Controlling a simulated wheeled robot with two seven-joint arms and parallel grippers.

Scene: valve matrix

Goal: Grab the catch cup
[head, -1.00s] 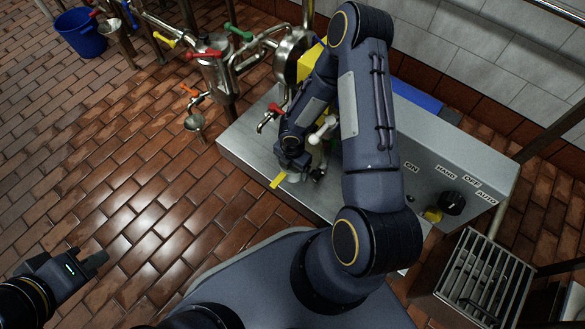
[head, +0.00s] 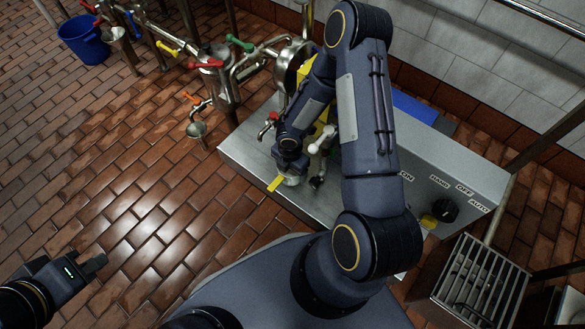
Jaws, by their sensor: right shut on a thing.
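My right gripper (head: 290,166) is over the near left part of the steel bench top (head: 250,160), pointing down. It is shut on a small pale metal cup (head: 292,181), which I take to be the catch cup. The gripper hides the cup's upper part, and I cannot tell whether the cup still touches the bench. A yellow tab (head: 275,184) sticks out on its left. My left gripper (head: 98,262) is low at the left over the brick floor, apart from everything; its jaw gap is not clear.
A red-handled tap (head: 271,118) and a white-handled valve (head: 322,138) stand close to my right gripper. Pipes with coloured levers and hanging cups (head: 197,130) run to the upper left. A blue bucket (head: 82,40) stands far left. A knob panel (head: 446,209) is at right.

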